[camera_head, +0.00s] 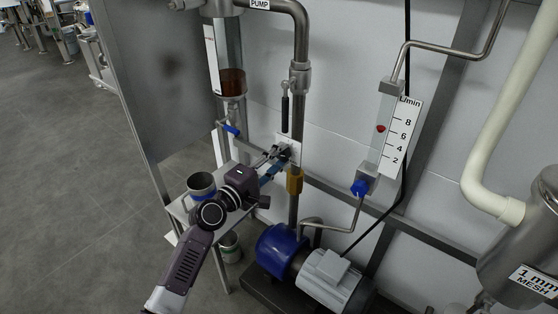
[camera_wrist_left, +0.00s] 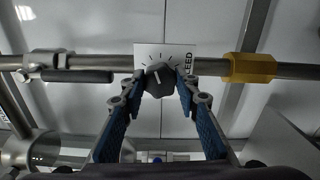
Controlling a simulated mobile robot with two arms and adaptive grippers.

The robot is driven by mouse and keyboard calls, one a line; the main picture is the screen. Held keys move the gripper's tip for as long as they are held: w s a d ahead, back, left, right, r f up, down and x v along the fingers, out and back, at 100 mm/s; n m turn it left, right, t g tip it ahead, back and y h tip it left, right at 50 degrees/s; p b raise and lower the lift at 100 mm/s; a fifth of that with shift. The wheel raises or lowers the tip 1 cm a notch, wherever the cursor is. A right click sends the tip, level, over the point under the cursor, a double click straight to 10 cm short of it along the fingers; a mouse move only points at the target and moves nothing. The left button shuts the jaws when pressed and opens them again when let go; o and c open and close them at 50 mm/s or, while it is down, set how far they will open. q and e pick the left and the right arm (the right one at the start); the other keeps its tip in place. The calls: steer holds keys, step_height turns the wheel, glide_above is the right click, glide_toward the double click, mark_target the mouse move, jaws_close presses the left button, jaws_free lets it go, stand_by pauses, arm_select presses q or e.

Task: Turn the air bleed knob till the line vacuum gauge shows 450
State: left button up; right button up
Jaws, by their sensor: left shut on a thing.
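The air bleed knob (camera_wrist_left: 160,79) is dark and faceted, with a pale pointer line. It sits in front of a white plate (camera_wrist_left: 149,53) with dial ticks and partly hidden lettering ending in "EED", on a horizontal pipe in the left wrist view. My left gripper (camera_wrist_left: 161,84) has its two blue-padded fingers on either side of the knob, shut on it. In the head view my left gripper (camera_head: 281,157) reaches the plate beside the vertical steel pipe, and the fingers mostly hide the knob. I see no line vacuum gauge in either view. My right gripper is not in view.
A flow meter (camera_head: 398,132) marked L/min with a blue knob (camera_head: 359,188) stands to the right. A yellow fitting (camera_head: 294,181) is on the pipe close to my gripper. A blue and grey pump (camera_head: 281,249) is below.

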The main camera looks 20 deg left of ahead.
arm_select(q)
steer(key=m, duration=0.3)
steer(key=shift+f+m+b, duration=0.15)
steer(key=shift+m+b, duration=0.25)
steer(key=m, duration=0.2)
steer(key=shift+m, duration=0.4)
steer(key=m, duration=0.2)
steer(key=shift+m, duration=0.3)
steer(key=shift+m+p, duration=0.5)
steer(key=shift+m, duration=1.3)
steer(key=shift+f, duration=0.1)
steer(key=o, duration=1.2)
steer(key=shift+c, duration=0.2)
